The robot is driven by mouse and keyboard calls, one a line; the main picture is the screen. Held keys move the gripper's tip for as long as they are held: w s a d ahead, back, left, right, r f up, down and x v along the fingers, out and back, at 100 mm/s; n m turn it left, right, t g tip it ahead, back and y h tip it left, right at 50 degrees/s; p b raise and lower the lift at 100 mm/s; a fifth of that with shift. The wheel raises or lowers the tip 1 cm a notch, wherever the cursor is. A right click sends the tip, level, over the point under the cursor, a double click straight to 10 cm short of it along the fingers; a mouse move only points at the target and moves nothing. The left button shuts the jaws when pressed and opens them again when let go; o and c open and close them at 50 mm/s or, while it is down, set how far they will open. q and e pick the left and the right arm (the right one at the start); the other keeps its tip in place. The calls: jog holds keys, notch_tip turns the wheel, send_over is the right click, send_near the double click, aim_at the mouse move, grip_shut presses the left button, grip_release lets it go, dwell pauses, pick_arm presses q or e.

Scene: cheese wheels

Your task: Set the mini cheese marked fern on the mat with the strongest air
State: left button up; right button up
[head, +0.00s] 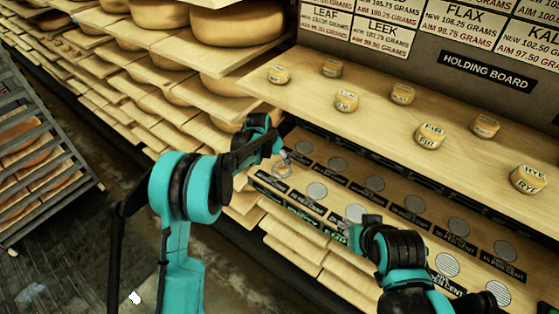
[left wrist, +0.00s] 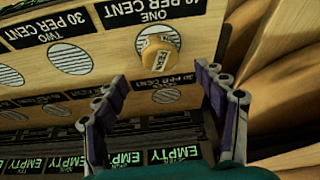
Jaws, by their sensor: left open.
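In the left wrist view the mini cheese marked FERN (left wrist: 158,50) stands below the label ONE, at the place of that label's mat, and covers it largely or wholly. My left gripper (left wrist: 162,84) is open, its fingers pointing toward the cheese but apart from it. A striped mat labelled TWO, 30 per cent (left wrist: 70,57) lies to the left. My right gripper (head: 352,232) is near the board's front edge; its jaws are unclear.
Several mini cheeses stand on the upper holding board, among them FIR (head: 430,136), RYE (head: 528,179) and ELM (head: 346,100). Large cheese wheels (head: 235,22) fill shelves at the left. EMPTY labels (left wrist: 120,159) line the board's front. A grey rack (head: 40,150) stands at far left.

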pick_arm(q)
jog(key=shift+p+v, duration=0.35)
jog(key=shift+v, duration=1.6)
jog(key=s+a+r+n+t+y, duration=0.1)
jog(key=s+a+r+n, duration=0.1)
jog(key=s+a+r, duration=0.45)
jog(key=s+a+r+n+t, duration=0.1)
jog(key=s+a+r, duration=0.2)
jog(key=s+r, duration=0.65)
jog(key=s+a+f+n, duration=0.1)
jog(key=s+a+f, duration=0.1)
jog(key=s, duration=0.7)
jog(key=s+a+f+n+t+y, duration=0.1)
jog(key=s+a+f+n, duration=0.1)
jog(key=s, duration=0.8)
jog(key=shift+s+a, duration=0.3)
jog(key=shift+a, duration=0.45)
